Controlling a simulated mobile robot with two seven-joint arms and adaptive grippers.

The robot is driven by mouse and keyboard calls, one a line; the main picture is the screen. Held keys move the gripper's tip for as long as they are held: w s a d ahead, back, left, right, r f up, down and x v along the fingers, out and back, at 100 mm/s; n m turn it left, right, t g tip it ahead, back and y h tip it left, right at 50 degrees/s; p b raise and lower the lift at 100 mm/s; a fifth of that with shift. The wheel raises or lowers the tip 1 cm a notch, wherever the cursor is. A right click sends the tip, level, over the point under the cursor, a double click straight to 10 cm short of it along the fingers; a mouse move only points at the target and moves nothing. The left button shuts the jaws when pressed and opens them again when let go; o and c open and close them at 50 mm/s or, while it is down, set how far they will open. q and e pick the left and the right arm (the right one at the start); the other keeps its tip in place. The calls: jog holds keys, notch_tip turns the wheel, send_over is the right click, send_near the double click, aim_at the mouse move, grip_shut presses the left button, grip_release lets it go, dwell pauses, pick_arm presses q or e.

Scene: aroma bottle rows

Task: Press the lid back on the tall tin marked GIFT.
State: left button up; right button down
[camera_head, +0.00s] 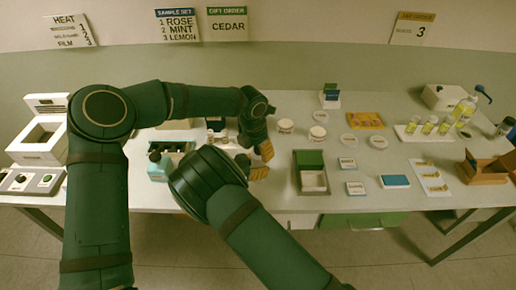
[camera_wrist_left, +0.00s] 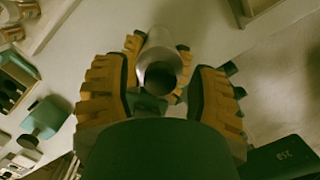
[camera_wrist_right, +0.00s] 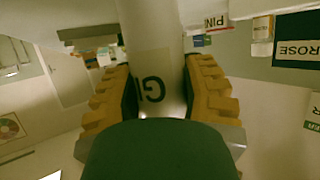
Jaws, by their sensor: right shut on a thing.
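The tall tin (camera_wrist_right: 150,60) is a pale cylinder between the fingers of my right gripper (camera_wrist_right: 160,95) in the right wrist view. The letters "GI" show on it; the rest of the word is hidden. My right gripper is shut on it. In the left wrist view the tin (camera_wrist_left: 162,48) shows a dark round end facing my left gripper (camera_wrist_left: 160,95), whose fingers are spread apart on either side of that end, with no clear contact. In the head view the fingers of my left gripper (camera_head: 266,150) and right gripper (camera_head: 258,172) are close together. I cannot identify the tin's lid.
Round white-topped tins (camera_head: 317,132) and flat discs (camera_head: 348,140) stand right of my grippers. A green-and-white open box (camera_head: 312,182) is in front of them. A teal bottle crate (camera_head: 158,170) is to the left, partly behind my arms. Bottles on a tray (camera_head: 428,138) are farther right.

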pick_arm(q)
notch_tip(320, 180, up, 12)
jog(key=s+a, duration=0.1)
dwell(0.6)
jog(key=shift+s+a, duration=0.1)
jog(key=shift+f, duration=0.1)
pick_arm(e)
jog(key=shift+c, duration=2.2)
grip_release()
jog(key=v, duration=1.2)
